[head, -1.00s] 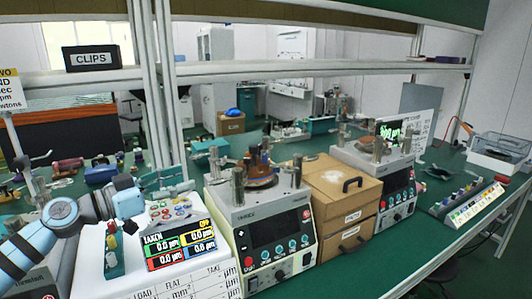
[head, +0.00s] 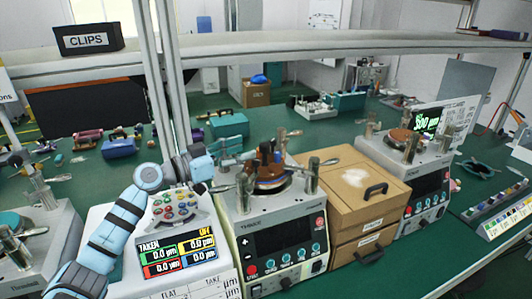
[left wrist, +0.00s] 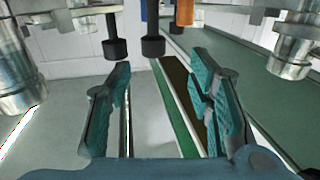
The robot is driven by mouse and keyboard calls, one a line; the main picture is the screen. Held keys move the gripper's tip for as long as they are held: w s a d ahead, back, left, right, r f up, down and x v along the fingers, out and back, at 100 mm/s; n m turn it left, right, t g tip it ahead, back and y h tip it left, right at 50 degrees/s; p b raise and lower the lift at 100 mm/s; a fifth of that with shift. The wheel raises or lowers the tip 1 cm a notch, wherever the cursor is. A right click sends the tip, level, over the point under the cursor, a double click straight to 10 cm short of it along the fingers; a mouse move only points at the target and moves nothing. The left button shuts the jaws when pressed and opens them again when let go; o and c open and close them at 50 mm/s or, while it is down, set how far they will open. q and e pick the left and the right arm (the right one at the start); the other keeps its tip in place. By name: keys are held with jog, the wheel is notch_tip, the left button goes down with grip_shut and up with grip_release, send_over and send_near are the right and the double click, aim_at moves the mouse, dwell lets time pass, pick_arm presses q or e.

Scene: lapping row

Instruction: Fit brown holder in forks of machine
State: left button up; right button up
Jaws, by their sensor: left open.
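The middle machine (head: 282,232) has a dark front panel with buttons and metal posts on top. A brown piece with upright parts (head: 266,158), which looks like the brown holder, sits on its round plate between the posts. Whether it sits in the forks cannot be told. My left gripper (head: 226,178) is at the machine's left rear, beside a post and apart from the brown piece. In the left wrist view my left gripper (left wrist: 163,95) is open and empty, with metal posts on both sides. Two black round-ended parts (left wrist: 152,45) and an orange-brown cylinder (left wrist: 185,12) hang at the top. My right gripper is out of view.
A wooden drawer box (head: 345,195) stands right of the middle machine. Another machine (head: 412,185) is beyond it. A white display unit (head: 180,250) stands to the left, under my left arm.

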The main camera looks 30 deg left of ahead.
aim_at(265, 144)
pick_arm(q)
jog(key=shift+x, duration=1.2)
jog(key=p+x, duration=0.1)
jog(key=x, duration=0.1)
jog(key=p+x, duration=0.1)
jog(key=x, duration=0.1)
jog(key=shift+w+d+r+p, duration=0.1)
jog(key=shift+d+p, duration=0.25)
jog(key=shift+d, duration=0.25)
jog(key=shift+w+d+f, duration=0.1)
jog(key=shift+w+f, duration=0.1)
jog(key=shift+s, duration=0.1)
grip_shut()
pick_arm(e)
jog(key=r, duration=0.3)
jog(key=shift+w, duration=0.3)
pick_arm(q)
jog(key=shift+r, duration=0.1)
